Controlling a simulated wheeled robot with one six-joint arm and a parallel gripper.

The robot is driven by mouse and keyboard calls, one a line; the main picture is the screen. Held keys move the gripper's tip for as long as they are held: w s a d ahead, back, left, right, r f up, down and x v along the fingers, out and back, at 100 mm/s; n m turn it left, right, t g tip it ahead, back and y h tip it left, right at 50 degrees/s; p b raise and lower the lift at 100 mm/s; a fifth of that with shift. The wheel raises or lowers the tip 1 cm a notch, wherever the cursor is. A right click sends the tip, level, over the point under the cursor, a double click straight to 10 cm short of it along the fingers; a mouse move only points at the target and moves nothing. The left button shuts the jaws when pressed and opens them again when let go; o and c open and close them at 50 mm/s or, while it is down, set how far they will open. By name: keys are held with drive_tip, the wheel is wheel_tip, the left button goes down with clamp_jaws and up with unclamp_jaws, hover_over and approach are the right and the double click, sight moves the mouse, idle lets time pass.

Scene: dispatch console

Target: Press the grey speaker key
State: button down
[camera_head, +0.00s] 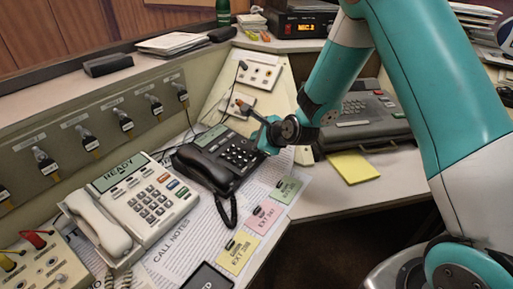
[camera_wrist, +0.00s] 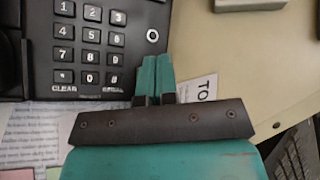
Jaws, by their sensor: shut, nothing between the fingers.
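A black desk phone (camera_head: 222,160) with a number keypad stands in the middle of the console. In the wrist view its keypad (camera_wrist: 90,42) fills the upper left, with a round light-ringed button (camera_wrist: 153,36) to the right of the digits. A cream phone (camera_head: 140,205) with a lit READY display and several coloured keys stands to its left. I cannot make out which key is the grey speaker key. My gripper (camera_head: 268,138) is shut and empty at the black phone's right edge. Its fingertips (camera_wrist: 157,62) lie just below the round button in the wrist view; contact is unclear.
Coloured cards (camera_head: 262,215) lie in front of the black phone. A grey desk machine (camera_head: 365,115) and a yellow note pad (camera_head: 353,167) are to the right. A jack panel (camera_head: 100,122) with several plugs runs along the back left.

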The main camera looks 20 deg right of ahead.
drive_tip(key=shift+f, duration=0.3)
drive_tip(key=shift+w+a+f, duration=0.1)
drive_tip(key=shift+f, duration=0.3)
idle(0.5)
drive_tip(key=shift+r, duration=0.15)
drive_tip(key=shift+r+p, duration=0.5)
drive_tip(key=shift+r, duration=0.15)
drive_tip(key=shift+r, duration=0.1)
drive_tip(key=r+p, duration=0.3)
drive_tip(key=s+r+p, duration=0.1)
drive_tip(key=r, duration=0.1)
drive_tip(key=shift+d, duration=0.35)
drive_tip(key=shift+f, duration=0.1)
idle(0.5)
